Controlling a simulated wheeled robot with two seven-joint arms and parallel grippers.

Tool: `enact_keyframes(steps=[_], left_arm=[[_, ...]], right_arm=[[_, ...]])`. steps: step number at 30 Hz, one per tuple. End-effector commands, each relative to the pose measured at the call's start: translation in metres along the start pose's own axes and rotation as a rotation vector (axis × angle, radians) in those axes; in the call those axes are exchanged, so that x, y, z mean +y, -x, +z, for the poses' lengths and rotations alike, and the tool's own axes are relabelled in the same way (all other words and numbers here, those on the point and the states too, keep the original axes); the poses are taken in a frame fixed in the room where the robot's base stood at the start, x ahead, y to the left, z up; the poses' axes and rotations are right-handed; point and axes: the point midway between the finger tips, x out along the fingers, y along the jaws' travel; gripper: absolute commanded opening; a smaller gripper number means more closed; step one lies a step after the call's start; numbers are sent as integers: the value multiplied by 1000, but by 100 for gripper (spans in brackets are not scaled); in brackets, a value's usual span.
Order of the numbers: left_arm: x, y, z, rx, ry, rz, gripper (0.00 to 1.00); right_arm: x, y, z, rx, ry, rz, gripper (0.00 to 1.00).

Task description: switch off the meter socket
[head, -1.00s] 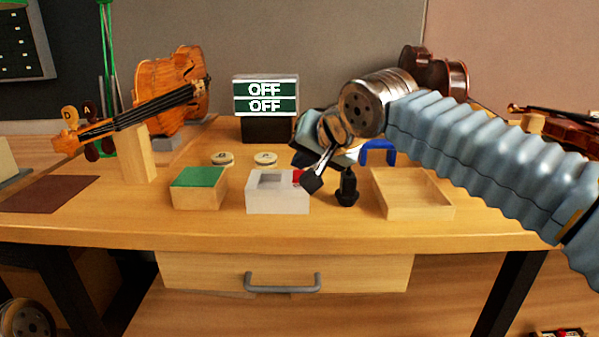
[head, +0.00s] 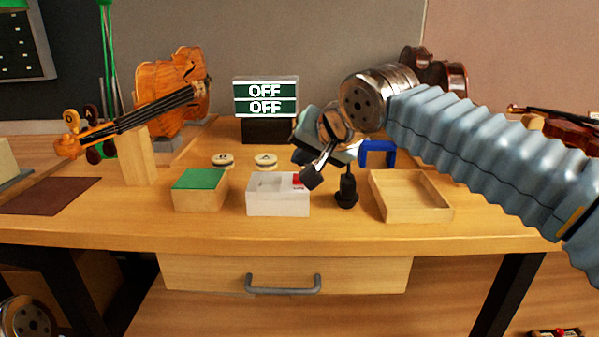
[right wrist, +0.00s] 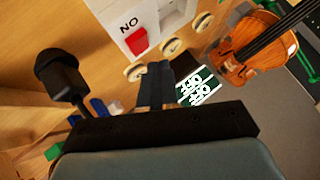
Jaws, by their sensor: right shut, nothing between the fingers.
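The meter socket is a white box (head: 265,207) on the bench, with a red switch (head: 298,181) at its right end. In the right wrist view the red rocker switch (right wrist: 138,41) shows beside the letters "ON", upside down. The display (head: 265,91) behind reads OFF on both lines. My right gripper (head: 309,178) is shut and empty, with its tips just right of the red switch in the head view. In the right wrist view its shut fingers (right wrist: 156,80) are apart from the switch. My left gripper is not in view.
A green-topped block (head: 199,184) stands left of the socket. A black stand (head: 346,190) and a wooden tray (head: 410,196) stand to its right. A violin (head: 172,80) rests at the back left. The bench front is clear.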

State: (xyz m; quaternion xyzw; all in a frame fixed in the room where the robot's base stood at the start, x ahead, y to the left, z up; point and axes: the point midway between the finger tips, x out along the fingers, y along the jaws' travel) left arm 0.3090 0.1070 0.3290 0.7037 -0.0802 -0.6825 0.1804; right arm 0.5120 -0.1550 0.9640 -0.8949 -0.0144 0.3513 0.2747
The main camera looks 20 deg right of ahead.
Motion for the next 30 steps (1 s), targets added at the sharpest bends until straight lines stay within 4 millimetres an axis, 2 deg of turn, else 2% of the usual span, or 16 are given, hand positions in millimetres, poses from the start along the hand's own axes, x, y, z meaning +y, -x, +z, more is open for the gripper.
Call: enact_keyframes(steps=[11, 18, 30], left_arm=[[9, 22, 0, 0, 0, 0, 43], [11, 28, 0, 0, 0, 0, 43], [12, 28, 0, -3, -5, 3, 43]], right_arm=[[-14, 20, -15, 1, 0, -1, 0], [-25, 34, -25, 1, 0, -1, 0], [-25, 35, -25, 0, 0, 0, 0]])
